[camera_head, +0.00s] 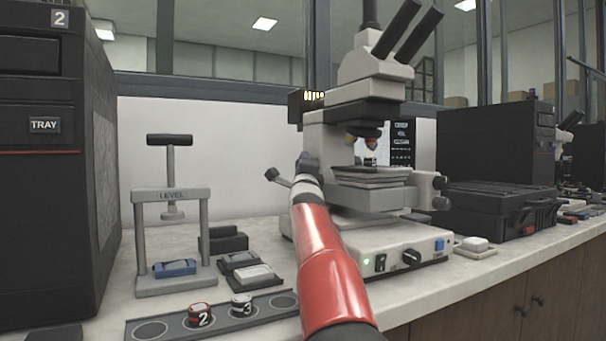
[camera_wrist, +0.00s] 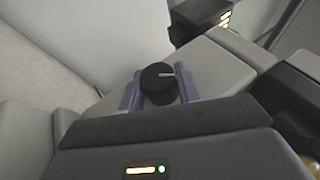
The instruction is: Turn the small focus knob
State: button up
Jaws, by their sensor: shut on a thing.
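The microscope (camera_head: 375,195) stands on the bench, pale grey with black eyepieces. My arm reaches to the left side of its stand, and my gripper (camera_head: 306,166) is there. In the wrist view, the small focus knob (camera_wrist: 157,84) is a round black knob with a white line pointing right. The two purple-grey fingers of my gripper (camera_wrist: 160,90) are on either side of the knob and shut on it. In the head view the knob is hidden behind my gripper.
A press (camera_head: 172,240) marked LEVEL and a black cabinet (camera_head: 45,190) stand at the left. A rack (camera_head: 150,330) with pucks 2 and 3 lies at the front edge. A black case (camera_head: 500,212) is at the right. A front dial (camera_head: 411,257) is on the microscope base.

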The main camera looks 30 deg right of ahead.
jog(key=o, duration=1)
jog(key=shift+c, duration=0.2)
jog(key=shift+s+f, duration=0.1)
jog(key=b+v, duration=0.3)
jog(key=v, duration=0.4)
jog(key=shift+s, duration=0.25)
jog(key=shift+a, duration=0.15)
